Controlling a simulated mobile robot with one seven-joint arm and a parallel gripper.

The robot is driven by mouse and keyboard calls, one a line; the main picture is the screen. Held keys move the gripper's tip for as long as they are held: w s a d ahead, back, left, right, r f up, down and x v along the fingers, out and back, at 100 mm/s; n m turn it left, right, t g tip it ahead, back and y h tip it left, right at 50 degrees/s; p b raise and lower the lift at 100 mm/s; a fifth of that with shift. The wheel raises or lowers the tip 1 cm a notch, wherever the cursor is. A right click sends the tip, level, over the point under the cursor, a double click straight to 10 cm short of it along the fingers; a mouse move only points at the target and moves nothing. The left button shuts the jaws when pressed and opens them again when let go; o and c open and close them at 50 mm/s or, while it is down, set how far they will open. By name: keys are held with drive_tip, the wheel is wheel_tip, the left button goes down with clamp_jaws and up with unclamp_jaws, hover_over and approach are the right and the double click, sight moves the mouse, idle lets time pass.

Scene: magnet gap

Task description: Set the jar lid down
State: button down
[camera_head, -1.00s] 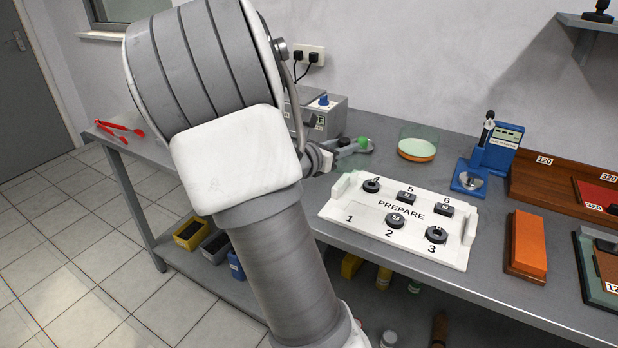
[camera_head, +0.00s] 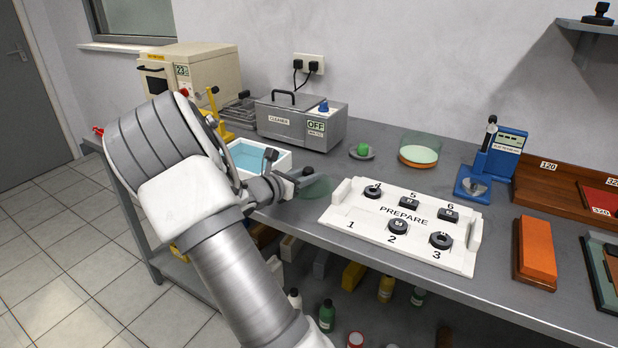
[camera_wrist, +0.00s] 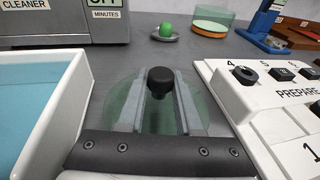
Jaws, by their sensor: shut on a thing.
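The jar lid (camera_head: 318,188) is a clear greenish disc, seen at the end of my gripper (camera_head: 298,182) in the head view. In the wrist view, the lid (camera_wrist: 119,98) lies flat under my gripper (camera_wrist: 159,84), with its black knob (camera_wrist: 160,79) between the two grey fingers. The fingers are shut on the knob. The lid is over the bench between the blue-filled white tub and the PREPARE tray. I cannot tell if it touches the bench. A round glass jar (camera_head: 418,149) with orange and pale green bands stands farther back.
The white PREPARE tray (camera_head: 350,237) is close on the right, with several dark parts. The white tub (camera_wrist: 45,120) is close on the left. Behind are the cleaner box (camera_head: 285,127) and a green lump (camera_head: 361,149) on a small dish. Bare grey bench shows between them.

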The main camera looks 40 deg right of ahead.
drive_tip(key=shift+r, duration=0.1)
drive_tip(key=c, duration=0.6)
unclamp_jaws()
